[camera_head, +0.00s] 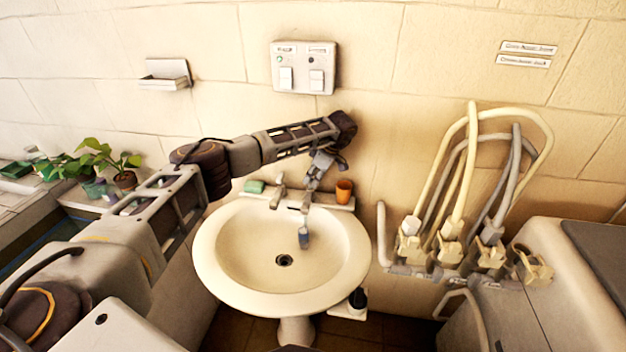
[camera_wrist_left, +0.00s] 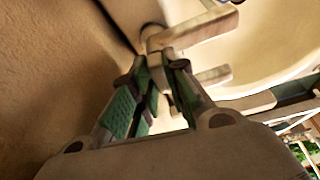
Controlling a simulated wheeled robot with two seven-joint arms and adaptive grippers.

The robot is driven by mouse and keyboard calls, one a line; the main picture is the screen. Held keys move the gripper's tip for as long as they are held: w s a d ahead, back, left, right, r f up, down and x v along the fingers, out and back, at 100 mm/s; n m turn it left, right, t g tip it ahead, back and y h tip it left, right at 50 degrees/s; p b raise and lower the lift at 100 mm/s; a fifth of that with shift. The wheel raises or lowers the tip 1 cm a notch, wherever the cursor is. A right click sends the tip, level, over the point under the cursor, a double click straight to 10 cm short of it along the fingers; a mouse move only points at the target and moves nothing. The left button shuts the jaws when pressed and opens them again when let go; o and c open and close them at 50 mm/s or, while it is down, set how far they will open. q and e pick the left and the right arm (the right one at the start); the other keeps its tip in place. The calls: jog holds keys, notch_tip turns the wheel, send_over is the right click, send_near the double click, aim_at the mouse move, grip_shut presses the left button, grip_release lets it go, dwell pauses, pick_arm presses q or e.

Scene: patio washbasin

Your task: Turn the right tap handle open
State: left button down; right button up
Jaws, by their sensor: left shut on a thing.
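My left gripper (camera_head: 315,180) reaches down over the back rim of the white washbasin (camera_head: 213,252), at the right tap (camera_head: 305,207). In the left wrist view, my left gripper (camera_wrist_left: 157,75) has its two green-padded fingers on either side of the right tap handle (camera_wrist_left: 156,62), shut on it. The fingers partly hide the handle. A second, left tap (camera_head: 278,190) stands on the basin's back edge, clear of the gripper. My right gripper is not in view.
A green soap bar (camera_head: 254,187) and an orange cup (camera_head: 344,189) flank the taps. A small grey-blue thing (camera_head: 303,237) shows over the bowl. Hoses (camera_head: 470,160) on a valve row stand at the right. A switch panel (camera_head: 303,67) is on the wall above.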

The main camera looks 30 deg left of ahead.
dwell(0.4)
pick_arm(q)
jog(key=c, duration=1.4)
grip_release()
jog(key=shift+r, duration=0.1)
jog(key=shift+v, duration=5.9)
jog(key=shift+d, duration=0.1)
